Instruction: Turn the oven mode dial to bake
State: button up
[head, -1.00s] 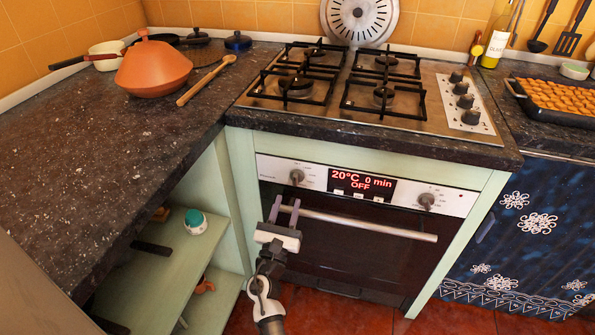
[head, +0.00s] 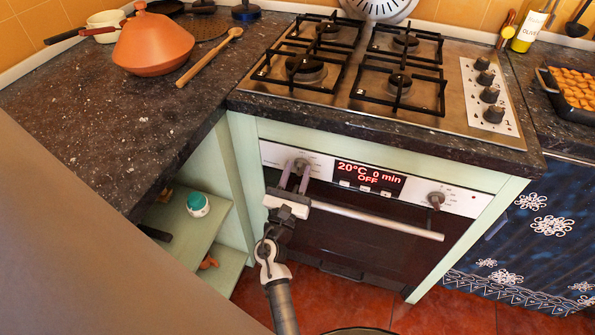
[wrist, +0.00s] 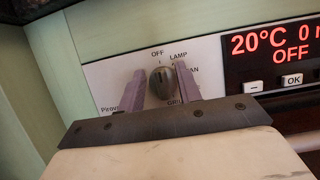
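The oven's left dial (wrist: 162,83) is a dark knob on the white panel, with OFF, LAMP and other labels around it. Its pointer is up towards OFF. In the wrist view my gripper (wrist: 158,90) is open, with one purple finger on each side of the dial. A gap shows between the fingers and the knob. In the head view my gripper (head: 293,175) is in front of the dial (head: 300,165), which its fingers partly cover. The oven display (head: 370,178) reads 20°C, 0 min and OFF. The lower labels on the dial are partly hidden.
A second oven dial (head: 435,199) is right of the display. The oven handle (head: 375,221) runs below the panel, close to my gripper. The dark worktop (head: 400,131) overhangs above. Open shelves (head: 185,235) stand to the left.

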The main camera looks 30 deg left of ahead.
grip_shut()
jog(key=shift+m+h+b, duration=0.3)
jog(key=shift+m+h, duration=0.1)
jog(key=m+h+b, duration=0.1)
jog(key=m, duration=0.2)
jog(key=m+h+b, duration=0.1)
jog(key=m+h, duration=0.1)
jog(key=m, duration=0.1)
jog(key=shift+d+f+m+b, duration=0.1)
jog(key=shift+m+b, duration=0.3)
jog(key=m+h+b, duration=0.1)
jog(key=m, duration=0.2)
jog(key=m+g+h, duration=0.1)
jog(key=m+h, duration=0.1)
jog(key=m, duration=0.2)
jog(key=shift+w+d+b, duration=0.1)
jog(key=shift+b, duration=0.3)
jog(key=m+g, duration=0.1)
jog(key=m, duration=0.2)
jog(key=m+g+h, duration=0.1)
jog(key=m, duration=0.3)
jog(key=shift+d+g+h, duration=0.1)
jog(key=shift+g+h, duration=0.2)
jog(key=m+g, duration=0.1)
jog(key=m, duration=0.2)
jog(key=shift+f, duration=0.1)
jog(key=shift+f+m+g+y, duration=0.15)
jog(key=shift+m+g+y, duration=0.45)
jog(key=shift+m, duration=0.8)
